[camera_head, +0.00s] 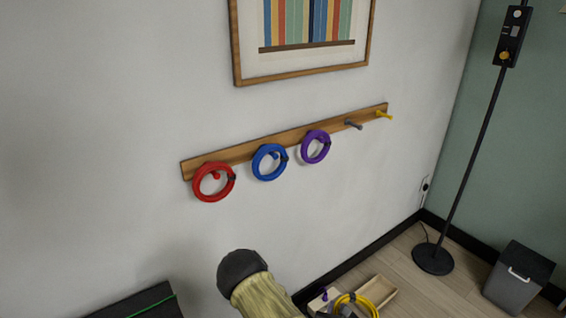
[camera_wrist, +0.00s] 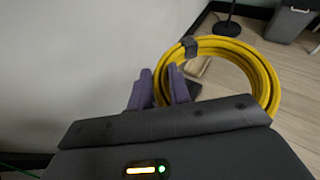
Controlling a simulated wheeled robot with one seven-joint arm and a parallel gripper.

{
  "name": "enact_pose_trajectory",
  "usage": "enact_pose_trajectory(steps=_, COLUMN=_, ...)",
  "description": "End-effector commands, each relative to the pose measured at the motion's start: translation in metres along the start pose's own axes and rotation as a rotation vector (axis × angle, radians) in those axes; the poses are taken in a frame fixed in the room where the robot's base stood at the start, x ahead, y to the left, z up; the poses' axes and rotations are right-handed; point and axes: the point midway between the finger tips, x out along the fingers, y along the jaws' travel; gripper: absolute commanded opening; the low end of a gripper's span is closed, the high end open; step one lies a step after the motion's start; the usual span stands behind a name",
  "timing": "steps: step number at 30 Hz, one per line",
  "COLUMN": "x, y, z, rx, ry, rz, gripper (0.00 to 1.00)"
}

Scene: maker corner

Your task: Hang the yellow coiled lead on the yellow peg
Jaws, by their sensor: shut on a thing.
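The yellow coiled lead (camera_wrist: 268,75) is a ring of several turns with a dark tie at its upper left. My gripper (camera_wrist: 160,78) has purple fingers, shut on the left side of the ring. In the head view the lead (camera_head: 372,300) is at the bottom edge, partly cut off; my arm hides nearby parts. The yellow peg (camera_head: 384,114) is bare, at the right end of a wooden rail (camera_head: 240,152) on the wall. The lead is well below the peg in the picture, apart from it.
Red (camera_head: 214,198), blue (camera_head: 268,177) and purple (camera_head: 316,160) coils hang on the rail. A bare grey peg (camera_head: 353,125) is beside the yellow one. A framed picture (camera_head: 300,68) hangs above. A lamp pole (camera_head: 470,160) and grey bin (camera_head: 515,285) stand right.

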Motion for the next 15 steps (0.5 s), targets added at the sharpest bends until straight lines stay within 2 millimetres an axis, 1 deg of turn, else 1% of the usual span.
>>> enact_pose_trajectory(steps=1, x=0.004, y=-0.002, z=-0.007, rx=-0.029, ry=0.003, rz=0.046, gripper=0.0)
enact_pose_trajectory(steps=6, x=0.009, y=0.001, z=-0.022, rx=-0.083, ry=0.002, rz=0.186, gripper=0.0)
enact_pose_trajectory(steps=10, x=0.009, y=0.003, z=-0.028, rx=-0.101, ry=0.001, rz=0.239, gripper=0.0)
enact_pose_trajectory(steps=15, x=0.009, y=0.004, z=-0.029, rx=-0.103, ry=0.0, rz=0.251, gripper=0.0)
